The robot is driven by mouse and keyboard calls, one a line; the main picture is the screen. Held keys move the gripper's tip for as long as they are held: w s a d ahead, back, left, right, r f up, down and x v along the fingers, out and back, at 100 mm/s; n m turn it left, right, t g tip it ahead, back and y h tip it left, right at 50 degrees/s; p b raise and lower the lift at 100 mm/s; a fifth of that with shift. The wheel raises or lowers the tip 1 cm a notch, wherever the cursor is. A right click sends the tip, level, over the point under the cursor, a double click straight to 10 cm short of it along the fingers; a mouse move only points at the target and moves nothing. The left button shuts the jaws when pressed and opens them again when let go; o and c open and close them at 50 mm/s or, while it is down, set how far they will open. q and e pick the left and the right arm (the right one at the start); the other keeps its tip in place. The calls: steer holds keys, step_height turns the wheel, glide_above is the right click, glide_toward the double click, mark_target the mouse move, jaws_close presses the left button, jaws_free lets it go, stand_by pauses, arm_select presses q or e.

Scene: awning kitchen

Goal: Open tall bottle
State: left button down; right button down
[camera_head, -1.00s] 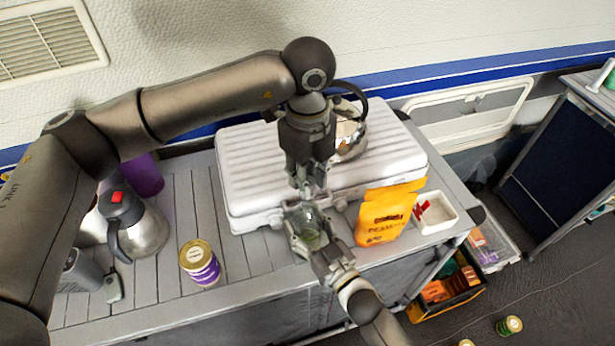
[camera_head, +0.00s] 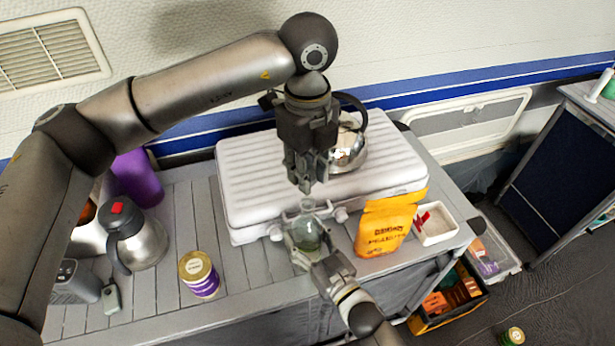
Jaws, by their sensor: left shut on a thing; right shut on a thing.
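The clear glass bottle (camera_head: 307,233), greenish inside, stands upright at the front of the grey slatted counter (camera_head: 262,262). My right gripper (camera_head: 304,243), coming from below, is shut around its body. My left gripper (camera_head: 306,188) points down just above the bottle's mouth, fingers shut. What it grips, at the place of the cap, is mostly hidden between the fingers. The fingertips look slightly apart from the glass neck, which shows below them.
A white ridged case (camera_head: 250,180) with a steel kettle (camera_head: 350,150) on it stands behind. An orange bag (camera_head: 385,228) and white tray (camera_head: 437,224) are on the right. A tin (camera_head: 198,274) and steel flask (camera_head: 140,240) are on the left.

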steer(key=shift+c, duration=2)
jaws_free()
